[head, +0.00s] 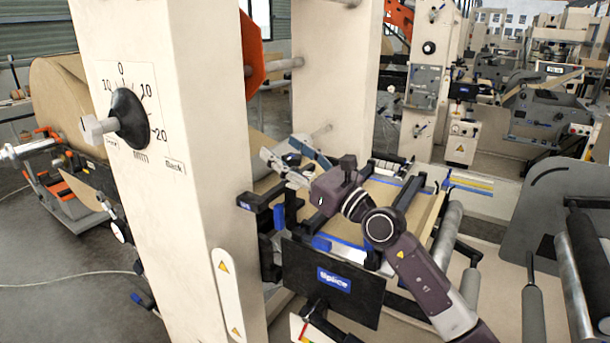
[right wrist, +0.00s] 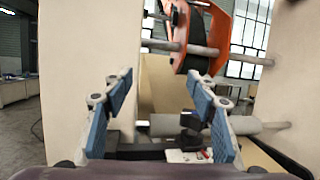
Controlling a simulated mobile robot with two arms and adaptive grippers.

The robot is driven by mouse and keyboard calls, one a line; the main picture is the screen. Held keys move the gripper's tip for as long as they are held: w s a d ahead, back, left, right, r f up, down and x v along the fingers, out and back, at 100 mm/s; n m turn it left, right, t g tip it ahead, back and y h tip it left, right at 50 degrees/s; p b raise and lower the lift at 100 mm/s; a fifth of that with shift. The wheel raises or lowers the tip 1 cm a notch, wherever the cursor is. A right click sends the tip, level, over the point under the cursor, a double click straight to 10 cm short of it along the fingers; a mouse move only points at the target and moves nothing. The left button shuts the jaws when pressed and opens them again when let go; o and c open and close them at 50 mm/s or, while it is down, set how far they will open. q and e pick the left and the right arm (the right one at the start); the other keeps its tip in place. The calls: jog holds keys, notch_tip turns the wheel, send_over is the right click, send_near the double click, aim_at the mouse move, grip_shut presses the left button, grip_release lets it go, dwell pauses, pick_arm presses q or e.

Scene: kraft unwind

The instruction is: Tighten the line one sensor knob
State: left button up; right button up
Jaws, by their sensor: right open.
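A black round knob (head: 130,118) with a metal stem sits on a millimetre scale on the beige column (head: 205,200) at the left of the head view. I cannot read any label calling it the line one sensor knob. My right gripper (head: 281,156) is to the right of that column, above the splice unit, well apart from the black knob. Its blue-padded fingers are spread and empty in the right wrist view (right wrist: 160,88). A small dark block (right wrist: 196,120) shows behind the fingers; I cannot tell what it is. My left gripper is not in view.
A dark panel marked Splice (head: 333,283) stands below my right arm. An orange plate (head: 251,55) and a metal bar (right wrist: 175,45) lie beyond the gripper. Rollers (head: 533,315) stand at the right. A large brown roll (head: 62,105) is behind the column.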

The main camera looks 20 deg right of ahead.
aim_at(300, 161)
jog(key=d+f+g, duration=0.1)
jog(key=d, duration=0.1)
jog(key=d+f+h+b, duration=0.1)
jog(key=d+f, duration=0.1)
jog(key=s+d+f+m+g+h, duration=0.1)
jog(key=d, duration=0.2)
jog(key=shift+f+g+b, duration=0.3)
jog(key=shift+f+b, duration=0.05)
jog(key=shift+f, duration=0.05)
jog(key=shift+d, duration=0.15)
jog(key=shift+w+p, duration=0.3)
jog(key=shift+w, duration=0.1)
jog(key=p+x, duration=0.1)
jog(key=x, duration=0.4)
jog(key=shift+w+a+p, duration=0.15)
jog(key=shift+a+p, duration=0.15)
jog(key=shift+p, duration=0.05)
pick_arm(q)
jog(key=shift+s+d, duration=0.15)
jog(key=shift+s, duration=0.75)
pick_arm(e)
jog(key=shift+w+a+f, duration=0.15)
jog(key=shift+w+a, duration=0.2)
jog(key=shift+w, duration=0.35)
